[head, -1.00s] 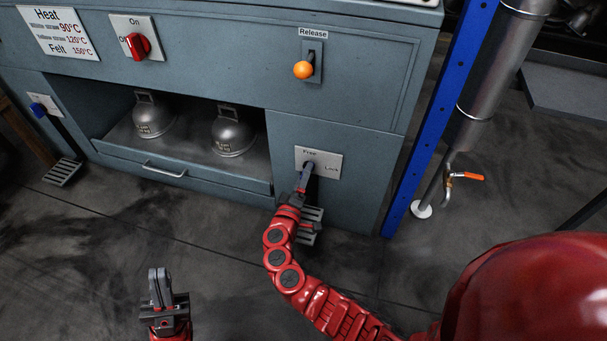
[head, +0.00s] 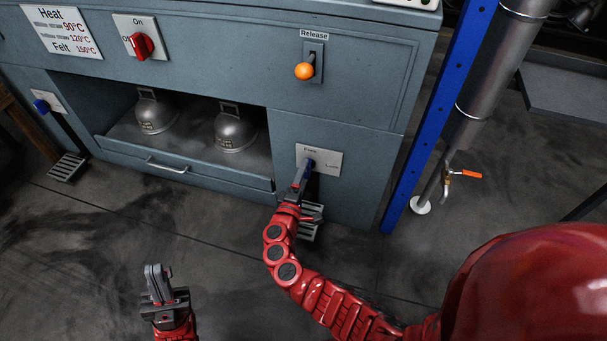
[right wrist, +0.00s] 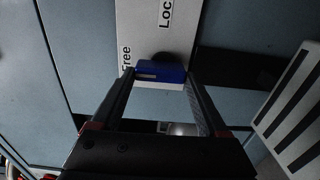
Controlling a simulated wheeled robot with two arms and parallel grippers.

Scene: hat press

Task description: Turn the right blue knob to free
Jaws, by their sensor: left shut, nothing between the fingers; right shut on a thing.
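The right blue knob (right wrist: 160,72) sits on a white plate (head: 328,160) marked Free and Lock, low on the right of the grey-blue press. My right gripper (head: 303,176) reaches up to it and is shut on the knob. In the right wrist view the fingers (right wrist: 160,80) lie on both ends of the knob, near the word Free. In the head view the fingers hide most of the knob. My left gripper (head: 153,270) is shut and empty, low on the left above the floor.
A pedal (head: 311,222) stands behind my right wrist. An orange release lever (head: 305,71) is above the plate. A blue post (head: 428,130) and a pipe (head: 480,85) with an orange-handled valve stand to the right.

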